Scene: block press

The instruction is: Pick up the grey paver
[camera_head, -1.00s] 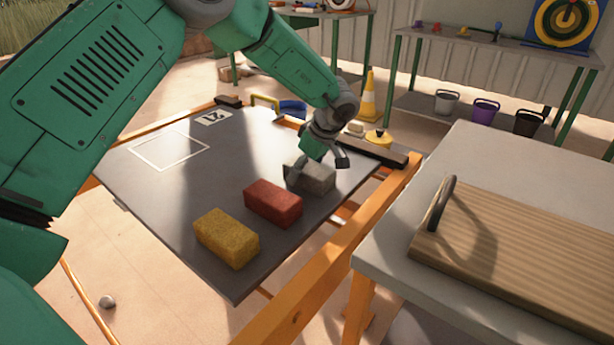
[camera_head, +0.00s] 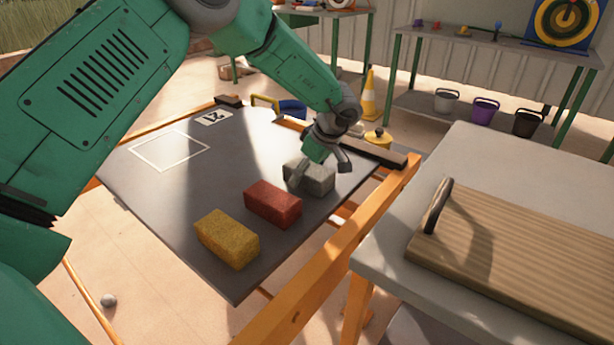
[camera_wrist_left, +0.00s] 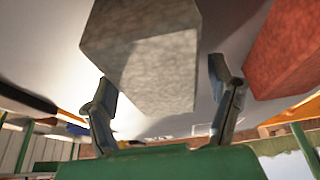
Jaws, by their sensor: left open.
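The grey paver (camera_head: 316,180) lies on the dark board (camera_head: 235,270), at the right end of a row of blocks. It fills the upper middle of the left wrist view (camera_wrist_left: 150,60). My left gripper (camera_head: 320,172) is open, its fingers down at the paver, one toward each side of it. In the left wrist view the fingers (camera_wrist_left: 165,110) stand on either side of the paver's near end, with a gap seen at the right finger. Whether the left finger touches it I cannot tell. My right gripper is out of view.
A red paver (camera_head: 273,204) lies close to the grey one, and a yellow paver (camera_head: 227,238) beyond it. A white square outline (camera_head: 170,150) marks the board's bare far left. A grey table (camera_head: 385,265) with a wooden board (camera_head: 520,250) stands at right.

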